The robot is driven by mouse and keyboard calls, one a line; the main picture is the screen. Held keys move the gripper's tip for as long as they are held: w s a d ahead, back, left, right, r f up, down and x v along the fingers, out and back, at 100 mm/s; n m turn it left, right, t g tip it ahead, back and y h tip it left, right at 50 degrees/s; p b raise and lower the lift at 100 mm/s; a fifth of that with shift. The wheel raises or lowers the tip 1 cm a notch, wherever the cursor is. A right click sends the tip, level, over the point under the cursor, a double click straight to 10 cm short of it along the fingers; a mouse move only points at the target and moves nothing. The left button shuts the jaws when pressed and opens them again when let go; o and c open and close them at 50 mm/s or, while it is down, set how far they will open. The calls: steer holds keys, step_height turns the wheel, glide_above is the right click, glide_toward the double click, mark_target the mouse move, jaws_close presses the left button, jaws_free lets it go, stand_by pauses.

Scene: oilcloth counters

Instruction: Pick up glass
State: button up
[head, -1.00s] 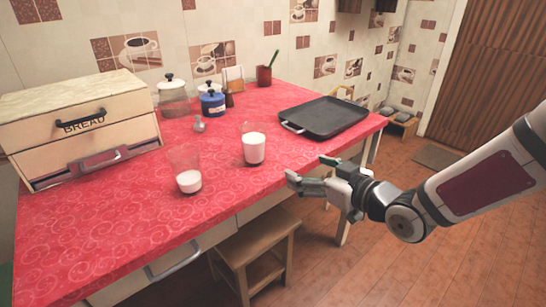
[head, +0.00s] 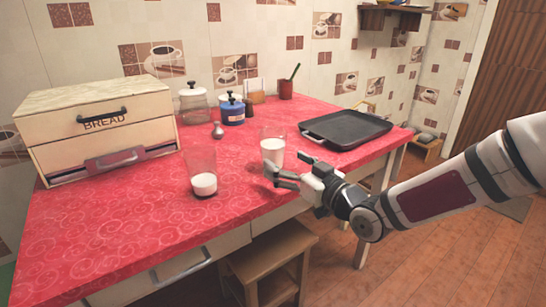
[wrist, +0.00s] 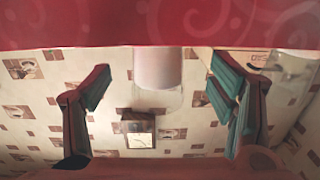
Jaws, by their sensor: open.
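Two clear glasses with white contents stand upright on the red counter (head: 110,235). The nearer glass (head: 203,183) is at the counter's middle left. The farther glass (head: 272,148) stands to its right, just beyond my gripper (head: 285,175). My gripper is open and empty at the counter's front edge, its fingers pointing toward the farther glass. In the wrist view, which appears upside down, a glass (wrist: 158,75) shows between the two spread fingers (wrist: 160,105), apart from them.
A dark griddle tray (head: 345,130) lies right of the farther glass. A bread box (head: 100,135) stands at the left. A wooden stool (head: 268,255) is below the front edge.

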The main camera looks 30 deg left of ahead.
mark_target(281, 157)
steer(key=b+x, duration=0.1)
steer(key=x, duration=0.3)
steer(key=shift+w+a+r+b, duration=0.15)
steer(key=shift+w+a+b, duration=0.15)
steer(key=shift+a, duration=0.05)
steer(key=c, duration=1.6)
